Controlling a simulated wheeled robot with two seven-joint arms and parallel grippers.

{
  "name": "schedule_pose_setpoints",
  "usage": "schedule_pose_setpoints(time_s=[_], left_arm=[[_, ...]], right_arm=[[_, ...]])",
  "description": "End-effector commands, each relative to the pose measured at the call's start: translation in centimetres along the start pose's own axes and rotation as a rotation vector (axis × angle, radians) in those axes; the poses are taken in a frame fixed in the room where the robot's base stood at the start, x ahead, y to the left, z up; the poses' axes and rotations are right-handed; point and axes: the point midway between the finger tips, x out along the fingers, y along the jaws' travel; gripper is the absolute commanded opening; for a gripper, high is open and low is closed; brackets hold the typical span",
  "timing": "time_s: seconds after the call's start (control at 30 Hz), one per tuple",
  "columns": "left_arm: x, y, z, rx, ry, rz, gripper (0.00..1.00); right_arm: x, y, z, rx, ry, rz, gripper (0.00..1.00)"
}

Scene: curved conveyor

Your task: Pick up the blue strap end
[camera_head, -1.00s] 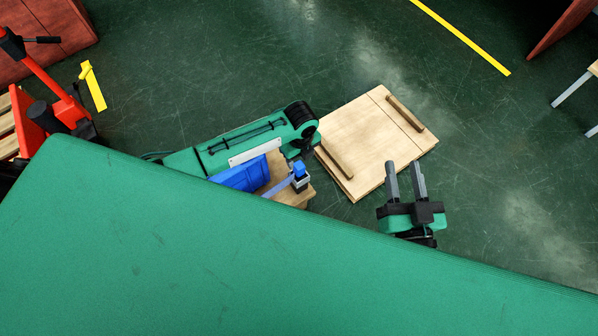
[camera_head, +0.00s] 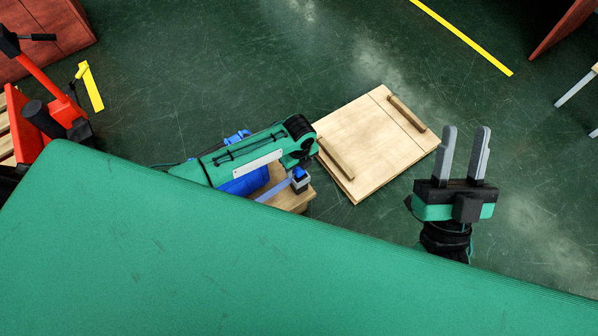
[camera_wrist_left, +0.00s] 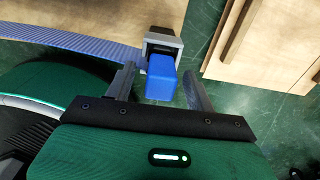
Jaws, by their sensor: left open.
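The blue strap end (camera_head: 299,173) is a small blue block on a grey and black fitting at the end of a ribbed blue strap (camera_head: 272,191). In the left wrist view the strap end (camera_wrist_left: 161,79) lies between the two spread fingers of my left gripper (camera_wrist_left: 159,75), with gaps at the sides. That gripper is open; in the head view its fingers are mostly hidden under my wrist. My right gripper (camera_head: 465,153) is open and empty, at the right above the floor, away from the strap.
A blue object (camera_head: 245,182) sits partly under my left arm, beside a wooden surface (camera_head: 288,197). A wooden board with two bars (camera_head: 375,140) is to the right. A red pallet jack (camera_head: 55,88) stands at left. Green floor is free around the board.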

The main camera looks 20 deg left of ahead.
Motion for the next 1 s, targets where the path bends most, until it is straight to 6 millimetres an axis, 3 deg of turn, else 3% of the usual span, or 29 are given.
schedule_pose_setpoints(time_s=[0.33,0.6,1.0], left_arm=[[0.26,-0.02,-0.01,0.0,0.0,-0.001,0.53],[0.25,-0.03,-0.01,0.0,0.0,-0.001,0.02],[-0.27,-0.07,0.01,0.0,0.0,-0.002,0.02]], right_arm=[[0.15,0.06,-0.54,-0.004,0.032,-0.002,0.36],[0.16,0.06,-0.53,-0.004,0.031,-0.001,0.36],[0.32,0.05,-0.37,-0.003,0.014,-0.001,0.36]])
